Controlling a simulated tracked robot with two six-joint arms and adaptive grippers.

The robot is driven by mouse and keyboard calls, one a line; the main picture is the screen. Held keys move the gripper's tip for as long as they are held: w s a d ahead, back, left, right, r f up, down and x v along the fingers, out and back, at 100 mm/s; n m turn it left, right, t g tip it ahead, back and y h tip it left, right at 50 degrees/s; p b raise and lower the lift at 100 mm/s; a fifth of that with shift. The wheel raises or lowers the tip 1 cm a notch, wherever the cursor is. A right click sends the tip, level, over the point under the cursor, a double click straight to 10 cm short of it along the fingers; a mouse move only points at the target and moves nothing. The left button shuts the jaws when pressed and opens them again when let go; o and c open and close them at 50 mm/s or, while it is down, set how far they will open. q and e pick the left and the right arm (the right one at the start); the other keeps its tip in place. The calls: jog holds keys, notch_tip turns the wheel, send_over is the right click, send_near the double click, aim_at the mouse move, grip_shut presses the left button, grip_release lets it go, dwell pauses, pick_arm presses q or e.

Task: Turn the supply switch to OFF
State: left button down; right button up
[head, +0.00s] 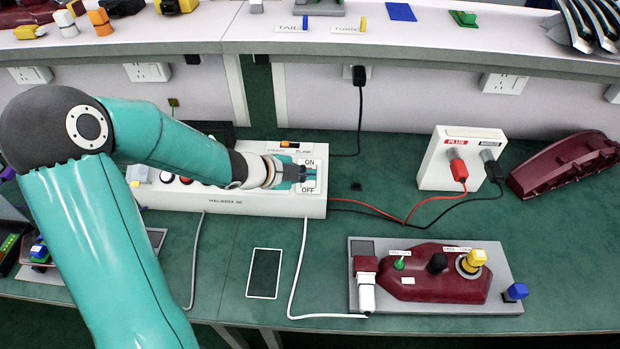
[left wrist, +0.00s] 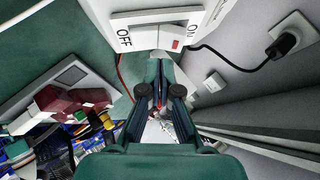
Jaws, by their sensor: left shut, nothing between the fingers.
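The white supply unit (head: 240,203) stands on the green bench, a little left of the middle in the head view. Its switch (head: 309,178), at the right end, has ON printed at the back and OFF at the front. The left wrist view shows the white rocker (left wrist: 146,37) between OFF on the left and ON on the right, with a red mark near ON. My left gripper (head: 303,174) is shut and empty, its fingertips at the switch and partly covering it. I cannot tell whether they touch the rocker. My right gripper is not in view.
A white terminal box (head: 441,164) with red and black plugs stands to the right. A dark red lamp on a grey plate (head: 508,293) lies front right. A white cable (head: 297,275) and a flat dark panel (head: 264,273) lie in front. A shelf (head: 400,41) runs along the back.

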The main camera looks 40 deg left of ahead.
pick_arm(q)
jog(key=shift+r, duration=0.1)
jog(key=r+p, duration=0.4)
jog(key=shift+s+d+r, duration=0.2)
jog(key=shift+s+r, duration=0.15)
dwell(0.9)
